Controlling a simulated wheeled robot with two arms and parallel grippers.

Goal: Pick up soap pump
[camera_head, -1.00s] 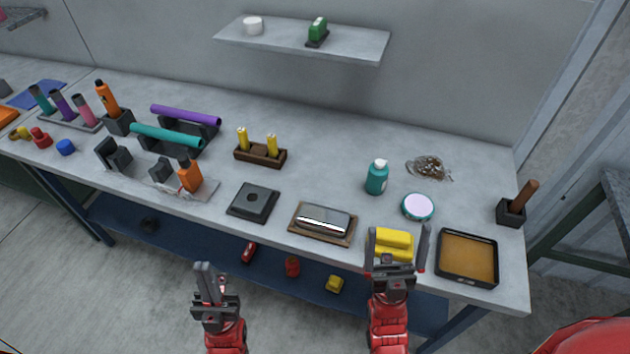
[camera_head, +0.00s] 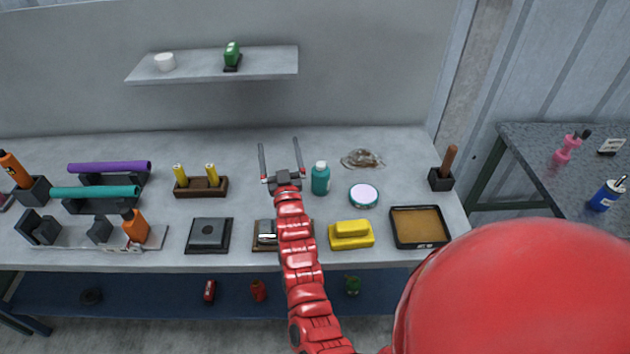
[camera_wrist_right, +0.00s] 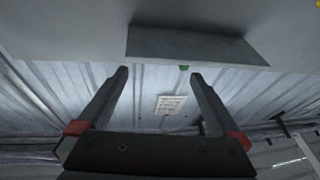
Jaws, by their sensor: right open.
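A teal bottle with a white top (camera_head: 320,180), the most pump-like thing on the main bench, stands upright near its middle right. My right gripper (camera_head: 279,143) is open and empty, just left of the bottle in the head view, with its fingers pointing toward the wall. In the right wrist view the open fingers (camera_wrist_right: 160,72) have nothing between them, and the bottle is not seen there. My left gripper is out of view.
A round pale-lidded tin (camera_head: 364,195) stands right of the teal bottle, with a yellow block (camera_head: 351,235) in front. A wooden holder with yellow pieces (camera_head: 201,187) is left. A shelf (camera_head: 215,67) hangs above. A black-rimmed tray (camera_head: 419,244) lies at front right.

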